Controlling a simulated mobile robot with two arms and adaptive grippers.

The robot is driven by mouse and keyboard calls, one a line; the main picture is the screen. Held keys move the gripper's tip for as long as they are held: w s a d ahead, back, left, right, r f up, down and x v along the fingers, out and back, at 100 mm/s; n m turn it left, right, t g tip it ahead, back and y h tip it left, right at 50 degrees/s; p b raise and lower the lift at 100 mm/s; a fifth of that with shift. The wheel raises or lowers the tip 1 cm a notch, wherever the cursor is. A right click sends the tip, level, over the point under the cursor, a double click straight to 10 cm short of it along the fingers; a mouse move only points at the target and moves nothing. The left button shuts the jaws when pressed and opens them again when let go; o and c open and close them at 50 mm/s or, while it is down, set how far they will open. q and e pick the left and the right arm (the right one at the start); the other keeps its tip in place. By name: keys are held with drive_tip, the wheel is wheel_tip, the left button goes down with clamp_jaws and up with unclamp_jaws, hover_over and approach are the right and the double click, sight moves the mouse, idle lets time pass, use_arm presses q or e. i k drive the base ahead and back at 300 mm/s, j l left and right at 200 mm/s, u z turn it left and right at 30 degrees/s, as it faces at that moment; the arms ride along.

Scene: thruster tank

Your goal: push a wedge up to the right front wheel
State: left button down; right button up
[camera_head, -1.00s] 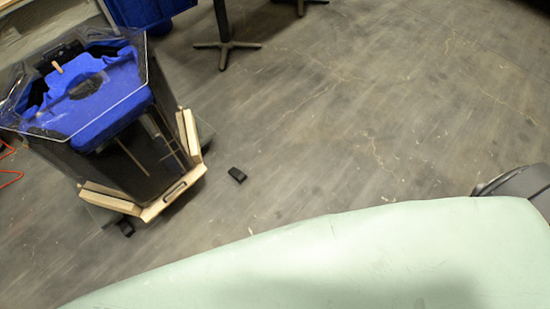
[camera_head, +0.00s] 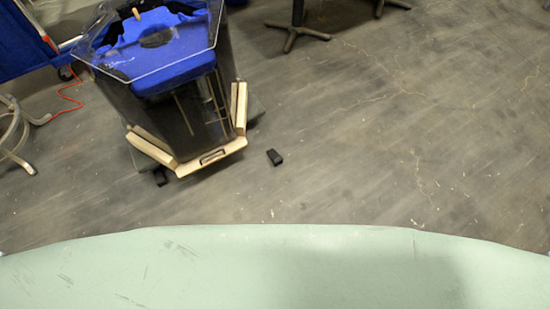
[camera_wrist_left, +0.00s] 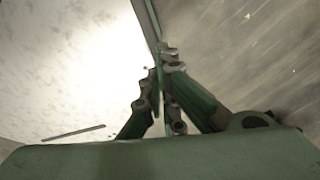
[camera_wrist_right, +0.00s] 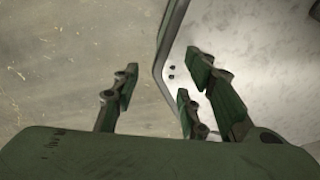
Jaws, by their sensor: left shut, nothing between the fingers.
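A small black wedge-like block (camera_head: 274,157) lies alone on the floor, right of the tank's base in the head view. The dark thruster tank (camera_head: 185,112) has a blue inside, a clear top and a pale wooden frame (camera_head: 212,157) at its foot. A dark piece (camera_head: 160,176) shows under the frame's front left; I cannot tell whether it is a wheel or a wedge. The right front wheel is not clearly visible. My left gripper (camera_wrist_left: 165,58) is shut and empty. My right gripper (camera_wrist_right: 160,85) has its fingers apart with nothing between them. Neither gripper shows in the head view.
A blue cart (camera_head: 28,40) stands at the back left, near a red cable (camera_head: 68,98) and pale curved tubing (camera_head: 14,135). A dark stand foot (camera_head: 297,34) is behind the tank. The floor to the right of the block is clear.

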sight(276, 158)
drive_tip(key=i+l+u, duration=0.1)
drive_tip(key=i+l, duration=0.15)
drive_tip(key=i+l+u, duration=0.1)
drive_tip(key=l, duration=0.4)
drive_tip(key=i+l+u, duration=0.1)
drive_tip(key=i+l, duration=0.25)
drive_tip(key=i+l+u, duration=0.1)
drive_tip(key=l, duration=0.4)
drive_tip(key=i, duration=0.1)
